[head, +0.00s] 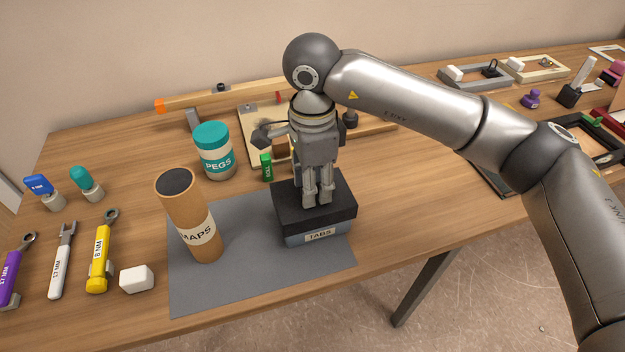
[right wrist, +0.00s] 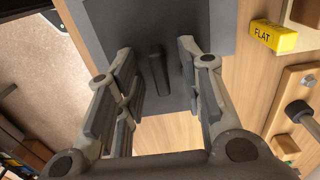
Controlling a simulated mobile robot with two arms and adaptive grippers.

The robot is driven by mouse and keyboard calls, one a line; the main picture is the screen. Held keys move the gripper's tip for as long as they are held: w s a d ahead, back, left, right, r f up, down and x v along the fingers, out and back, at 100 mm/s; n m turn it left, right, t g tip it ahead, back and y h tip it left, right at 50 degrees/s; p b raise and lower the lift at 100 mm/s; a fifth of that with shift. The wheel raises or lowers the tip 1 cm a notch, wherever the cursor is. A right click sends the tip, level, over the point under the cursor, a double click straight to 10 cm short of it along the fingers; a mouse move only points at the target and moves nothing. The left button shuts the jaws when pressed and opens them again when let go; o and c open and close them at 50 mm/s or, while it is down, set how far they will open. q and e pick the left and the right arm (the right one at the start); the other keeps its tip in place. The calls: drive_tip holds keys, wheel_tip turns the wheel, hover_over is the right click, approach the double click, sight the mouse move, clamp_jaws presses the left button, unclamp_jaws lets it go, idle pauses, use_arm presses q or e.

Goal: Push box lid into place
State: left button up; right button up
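The box labelled TABS (head: 318,237) is blue-grey and stands on the right part of the grey mat (head: 225,285). Its black lid (head: 285,215) lies on top; I cannot tell whether it is fully seated. My right gripper (head: 319,200) points straight down over the lid, its fingertips at or just above it. In the right wrist view the fingers (right wrist: 160,85) are spread apart, with the lid's dark raised bar (right wrist: 158,72) between them and clear of both. My left gripper is not in view.
A MAPS tube (head: 188,215) stands on the mat left of the box. A teal-lidded PEGS jar (head: 214,153) and a green block (head: 266,167) are behind. A yellow FLAT block (right wrist: 273,37) lies nearby. Several tools and a white block (head: 137,279) are at left.

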drive_tip(key=shift+r, duration=0.1)
idle(0.3)
drive_tip(key=shift+r+p, duration=1.05)
drive_tip(key=shift+r, duration=1.4)
wheel_tip(320, 180, up, 12)
